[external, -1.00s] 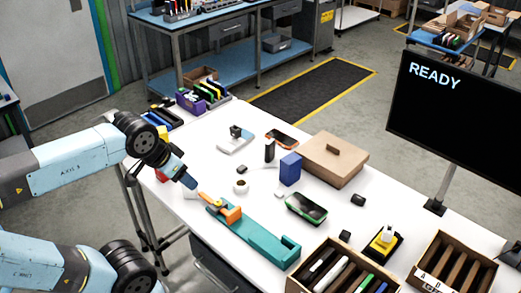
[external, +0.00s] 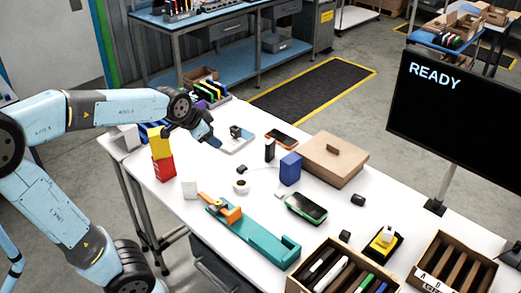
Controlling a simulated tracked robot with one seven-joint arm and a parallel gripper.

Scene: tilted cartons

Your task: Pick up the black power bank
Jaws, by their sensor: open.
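A black upright block (external: 269,150), which may be the black power bank, stands on the white table left of a blue box. I cannot tell for sure at this size. Several slim items, some dark, also stand in the slotted carton (external: 297,286) at the front, so the power bank could be among them. My gripper (external: 216,143) hangs over the table's back left part, beside a white plate (external: 236,143) with a small dark cube on it. It is open, though its fingers are small here, and nothing shows in it. It is left of the black block and apart from it.
Yellow (external: 159,142) and red (external: 163,168) blocks are stacked at the left edge.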

